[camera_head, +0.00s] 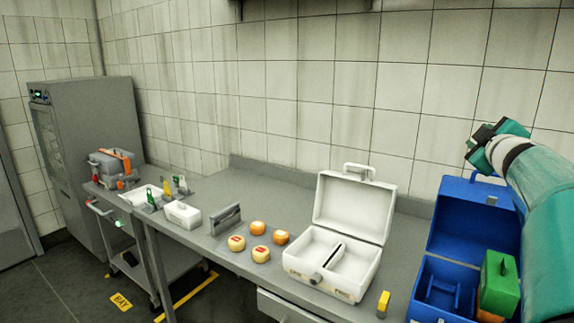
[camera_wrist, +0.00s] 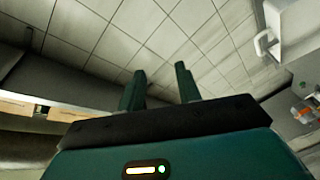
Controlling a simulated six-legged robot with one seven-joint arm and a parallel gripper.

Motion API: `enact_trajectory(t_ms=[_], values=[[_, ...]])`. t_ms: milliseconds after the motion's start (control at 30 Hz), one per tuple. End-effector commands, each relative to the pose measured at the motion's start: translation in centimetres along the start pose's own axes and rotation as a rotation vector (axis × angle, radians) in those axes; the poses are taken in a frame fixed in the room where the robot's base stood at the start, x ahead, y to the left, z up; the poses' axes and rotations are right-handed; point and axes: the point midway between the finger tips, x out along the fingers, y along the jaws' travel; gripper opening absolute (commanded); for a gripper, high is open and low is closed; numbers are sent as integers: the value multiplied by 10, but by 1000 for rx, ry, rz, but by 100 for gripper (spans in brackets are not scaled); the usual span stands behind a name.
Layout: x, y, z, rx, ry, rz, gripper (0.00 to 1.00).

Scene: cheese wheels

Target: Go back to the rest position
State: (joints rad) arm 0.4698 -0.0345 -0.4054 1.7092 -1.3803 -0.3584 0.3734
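My gripper (camera_wrist: 160,85) shows two dark green fingers standing apart in the wrist view, with nothing between them. In the head view my teal arm comes in from the right, and its end is raised in front of the tiled wall, above the blue case (camera_head: 468,222). Several cheese wheels sit in a group on the grey bench: orange ones at the back (camera_head: 258,228) and right (camera_head: 281,237), pale yellow ones with red labels at the left (camera_head: 237,243) and front (camera_head: 260,254). An open white case (camera_head: 350,215) with two compartments stands right of them. Both its compartments look empty.
The open blue case holds a green block (camera_head: 499,283). A yellow block (camera_head: 383,304) stands at the bench's front edge. A grey holder (camera_head: 226,220), a small white box (camera_head: 182,215) and bottles stand left of the cheeses. A trolley and grey cabinet (camera_head: 95,115) are farther left.

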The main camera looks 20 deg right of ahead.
Motion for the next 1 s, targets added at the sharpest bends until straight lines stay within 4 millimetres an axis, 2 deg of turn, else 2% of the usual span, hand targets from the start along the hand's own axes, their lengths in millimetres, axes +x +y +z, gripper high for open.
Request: enact_trajectory(t_ms=[33,100,167,233,400,467,600,700,833,900,1000], values=[[-14,-16,-20,91,-14,15,34],[-34,-42,-37,214,-61,13,34],[-54,-72,-47,312,-116,-17,34],[-80,-112,-57,408,-185,-79,34],[-148,-207,-70,550,-345,-276,34],[-174,-239,-74,576,-398,-355,34],[-242,-308,-78,606,-515,-553,34],[-292,-350,-77,604,-589,-692,34],[-342,-386,-74,587,-661,-831,34],[-358,-396,-73,580,-683,-874,34],[-367,-402,-72,574,-699,-902,34]])
